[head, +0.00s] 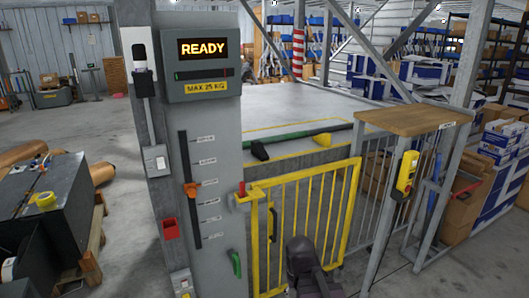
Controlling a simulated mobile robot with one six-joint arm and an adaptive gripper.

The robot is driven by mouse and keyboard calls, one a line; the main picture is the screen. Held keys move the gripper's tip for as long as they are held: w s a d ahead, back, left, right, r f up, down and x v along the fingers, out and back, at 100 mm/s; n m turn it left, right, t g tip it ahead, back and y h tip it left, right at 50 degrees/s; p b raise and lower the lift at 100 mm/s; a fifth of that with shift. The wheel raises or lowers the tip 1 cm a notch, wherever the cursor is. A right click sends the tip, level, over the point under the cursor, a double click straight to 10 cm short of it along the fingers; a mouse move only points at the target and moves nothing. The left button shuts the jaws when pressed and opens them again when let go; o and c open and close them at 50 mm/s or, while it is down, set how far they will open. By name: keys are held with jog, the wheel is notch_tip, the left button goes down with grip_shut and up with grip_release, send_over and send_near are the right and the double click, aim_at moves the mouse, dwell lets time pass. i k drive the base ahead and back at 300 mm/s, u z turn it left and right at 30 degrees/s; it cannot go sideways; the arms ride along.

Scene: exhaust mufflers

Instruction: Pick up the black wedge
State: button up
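The black wedge (259,150) lies on the grey platform behind the yellow gate, near the platform's front edge and left of its middle. It looks small and dark from here, and its far side is hidden. A dark part of my own arm (305,262) rises from the bottom edge in front of the yellow gate, well below and nearer than the wedge. It may include my gripper, but no fingers can be made out. Nothing is seen touching the wedge.
A yellow wedge (322,140) lies right of the black one. A green bar (300,134) runs behind them. The yellow gate (305,215) stands in front. A grey control column (210,150) with a READY display is at left, a wooden-topped stand (418,120) at right.

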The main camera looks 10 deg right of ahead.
aim_at(258, 150)
jog(key=u, duration=0.1)
jog(key=i, duration=0.95)
jog(key=z, duration=0.1)
